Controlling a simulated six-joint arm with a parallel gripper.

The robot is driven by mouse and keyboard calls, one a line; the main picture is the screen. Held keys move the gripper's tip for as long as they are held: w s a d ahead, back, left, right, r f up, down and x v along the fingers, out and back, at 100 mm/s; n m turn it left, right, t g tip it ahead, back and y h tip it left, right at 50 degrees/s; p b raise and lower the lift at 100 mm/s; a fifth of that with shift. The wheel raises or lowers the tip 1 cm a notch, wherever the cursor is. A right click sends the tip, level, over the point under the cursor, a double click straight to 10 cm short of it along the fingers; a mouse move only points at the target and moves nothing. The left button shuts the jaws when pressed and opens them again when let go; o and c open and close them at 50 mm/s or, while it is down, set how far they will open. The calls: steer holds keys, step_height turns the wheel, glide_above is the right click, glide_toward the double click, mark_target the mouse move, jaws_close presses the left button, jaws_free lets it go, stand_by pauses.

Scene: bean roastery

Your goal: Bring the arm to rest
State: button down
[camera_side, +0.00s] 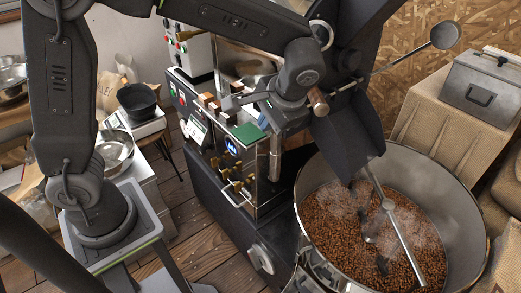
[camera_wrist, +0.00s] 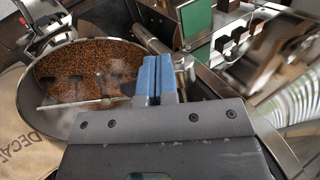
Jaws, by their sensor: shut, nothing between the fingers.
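My dark arm reaches over the roaster (camera_side: 225,150) from the left in the side view. My gripper (camera_side: 232,103) is at the arm's end, above the roaster's top and near its wooden knobs. In the wrist view the two blue fingers of my gripper (camera_wrist: 153,78) are side by side, shut, with nothing held between them. The exact gap between the gripper and the roaster parts below it cannot be told.
A round cooling tray (camera_side: 462,215) of brown beans stands at the right; it also shows in the wrist view (camera_wrist: 36,112). A green plate (camera_side: 248,133) lies on the roaster. A metal box (camera_side: 483,88) sits at the back right. A scale with a black pan (camera_side: 140,101) stands left.

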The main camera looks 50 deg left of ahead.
steer(key=s+a+r+t+h, duration=0.2)
steer(key=s, duration=0.5)
steer(key=s+a+r+n+t+h, duration=0.1)
steer(key=s+a+r+t+h, duration=0.2)
steer(key=s, duration=0.5)
steer(key=shift+s+a+r+t, duration=0.25)
steer(key=shift+t, duration=0.05)
